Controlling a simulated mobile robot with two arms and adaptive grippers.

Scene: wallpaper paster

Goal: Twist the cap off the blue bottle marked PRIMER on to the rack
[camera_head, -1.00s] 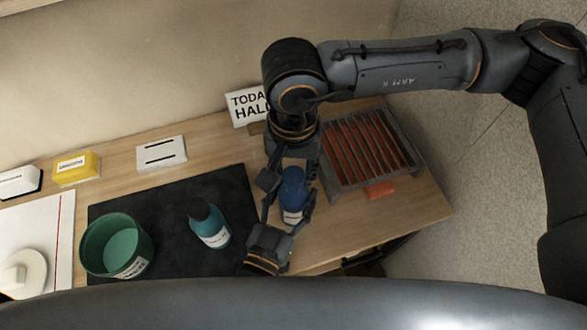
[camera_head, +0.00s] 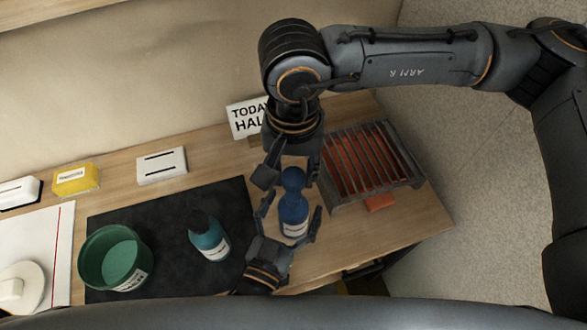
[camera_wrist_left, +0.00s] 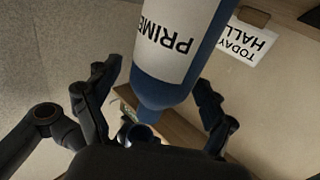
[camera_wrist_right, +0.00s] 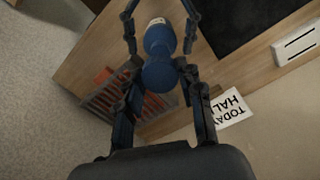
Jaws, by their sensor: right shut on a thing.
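The blue PRIMER bottle (camera_head: 293,214) is upright at the right of the black mat in the head view; its label shows upside down in the left wrist view (camera_wrist_left: 172,50). Its rounded blue cap (camera_head: 292,178) is at the top. My right gripper (camera_head: 291,172) comes from above, shut on the cap; the right wrist view shows the cap (camera_wrist_right: 158,75) between its fingers. I cannot tell whether cap and bottle are joined. My left gripper (camera_head: 289,216) is open, its fingers on either side of the bottle with gaps.
A teal bottle (camera_head: 209,240) and a green tub (camera_head: 88,258) stand on the black mat (camera_head: 170,212). A yellow block (camera_head: 76,180), a white slotted box (camera_head: 162,167) and a sign (camera_head: 245,120) are along the back. A reddish block (camera_head: 380,201) lies before the rack.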

